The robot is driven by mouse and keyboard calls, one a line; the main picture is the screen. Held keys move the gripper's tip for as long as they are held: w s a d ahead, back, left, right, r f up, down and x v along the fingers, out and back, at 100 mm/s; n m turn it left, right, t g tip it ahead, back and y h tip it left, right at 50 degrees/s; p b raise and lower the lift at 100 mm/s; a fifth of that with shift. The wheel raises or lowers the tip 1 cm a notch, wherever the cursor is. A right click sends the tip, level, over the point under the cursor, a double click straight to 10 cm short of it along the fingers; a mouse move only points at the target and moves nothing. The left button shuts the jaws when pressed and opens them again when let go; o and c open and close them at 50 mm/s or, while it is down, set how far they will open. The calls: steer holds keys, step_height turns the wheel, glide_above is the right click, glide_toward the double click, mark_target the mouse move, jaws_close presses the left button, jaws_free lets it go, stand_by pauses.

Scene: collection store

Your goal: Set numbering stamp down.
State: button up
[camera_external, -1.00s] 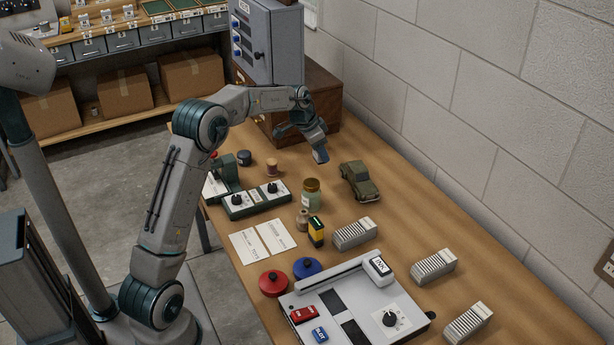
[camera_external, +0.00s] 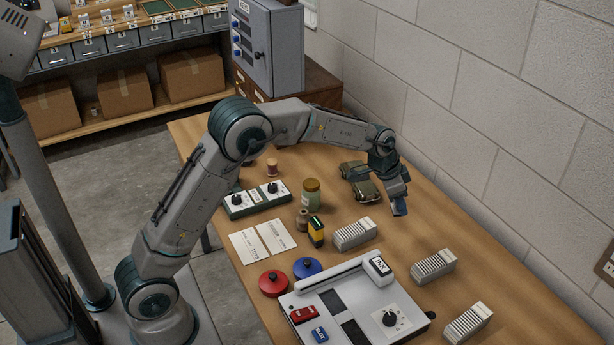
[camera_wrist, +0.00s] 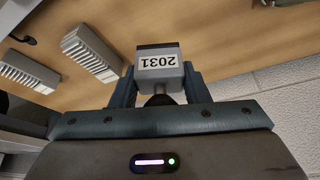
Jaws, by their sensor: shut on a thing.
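The numbering stamp is a small block with a white face reading "2031" in the wrist view (camera_wrist: 159,62). My gripper (camera_wrist: 160,85) is shut on it, one finger at each side. In the external view my gripper (camera_external: 392,192) hangs over the right part of the wooden table, near the wall and just right of the green toy truck (camera_external: 358,180). The stamp (camera_external: 399,207) shows there as a small grey-blue block at the fingertips. I cannot tell whether it touches the table.
White ribbed blocks (camera_external: 354,234) (camera_external: 434,266) (camera_external: 468,322) stand in front of my gripper. A grey tray device (camera_external: 350,306) lies at the front. Table between my gripper and the ribbed blocks is clear.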

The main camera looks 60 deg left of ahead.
steer(key=shift+d, duration=0.7)
steer(key=shift+f, duration=0.1)
steer(key=w+a+f, duration=0.1)
steer(key=a+f, duration=0.1)
steer(key=a, duration=0.1)
steer(key=w+a+f+p, duration=0.1)
steer(key=w+a+f, duration=0.1)
steer(key=a, duration=0.1)
steer(key=w+a+f, duration=0.1)
steer(key=a+f, duration=0.1)
steer(key=a, duration=0.2)
steer(key=shift+w+f+p, duration=0.35)
steer(key=shift+f, duration=2.15)
steer(key=o, duration=1.1)
steer(key=shift+r, duration=0.1)
